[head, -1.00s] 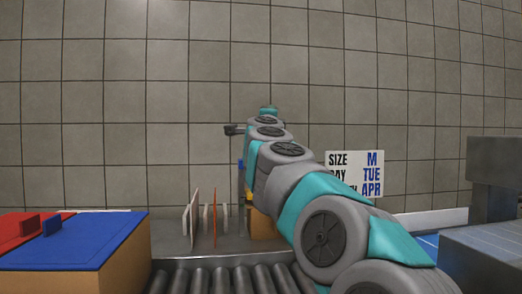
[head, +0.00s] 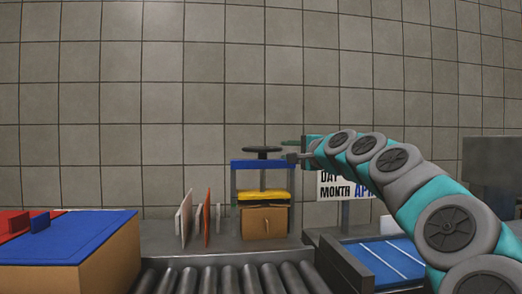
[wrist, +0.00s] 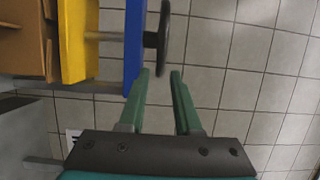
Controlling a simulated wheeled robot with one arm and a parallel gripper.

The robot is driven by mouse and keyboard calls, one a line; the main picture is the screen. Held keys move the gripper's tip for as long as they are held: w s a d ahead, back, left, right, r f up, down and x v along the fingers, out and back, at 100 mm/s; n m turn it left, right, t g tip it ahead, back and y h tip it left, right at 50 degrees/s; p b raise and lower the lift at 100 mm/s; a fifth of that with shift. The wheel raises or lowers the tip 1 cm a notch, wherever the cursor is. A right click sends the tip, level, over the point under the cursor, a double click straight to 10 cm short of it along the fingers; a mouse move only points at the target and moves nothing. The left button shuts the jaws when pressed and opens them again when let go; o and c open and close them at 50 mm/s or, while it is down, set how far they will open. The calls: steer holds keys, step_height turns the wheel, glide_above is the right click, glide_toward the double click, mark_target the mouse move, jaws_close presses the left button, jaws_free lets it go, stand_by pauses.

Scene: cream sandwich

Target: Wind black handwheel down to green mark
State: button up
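The black handwheel (head: 263,149) sits on top of a screw press, above its blue crossbar (head: 264,164). A yellow plate (head: 263,196) hangs below, close over a brown cardboard box (head: 264,222). My gripper (head: 292,150) is just right of the wheel. In the wrist view my gripper (wrist: 160,72) is open, with two green fingers apart. There the handwheel (wrist: 158,35) shows edge-on, its near rim at the fingertips. I cannot tell if they touch. The blue crossbar (wrist: 134,45) is left of the fingers. I cannot make out a green mark.
Upright thin panels (head: 206,218) stand left of the press. A roller conveyor (head: 220,279) runs in front. A large box with a blue top (head: 75,238) is at the left. A sign (head: 338,188) stands at the right behind my arm.

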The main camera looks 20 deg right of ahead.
steer(key=w, duration=0.3)
steer(key=w+a+p, duration=0.1)
steer(key=w, duration=0.7)
steer(key=shift+w+a+p, duration=0.2)
steer(key=shift+a+p, duration=0.1)
steer(key=shift+a, duration=0.05)
steer(key=shift+c, duration=0.3)
jaws_close()
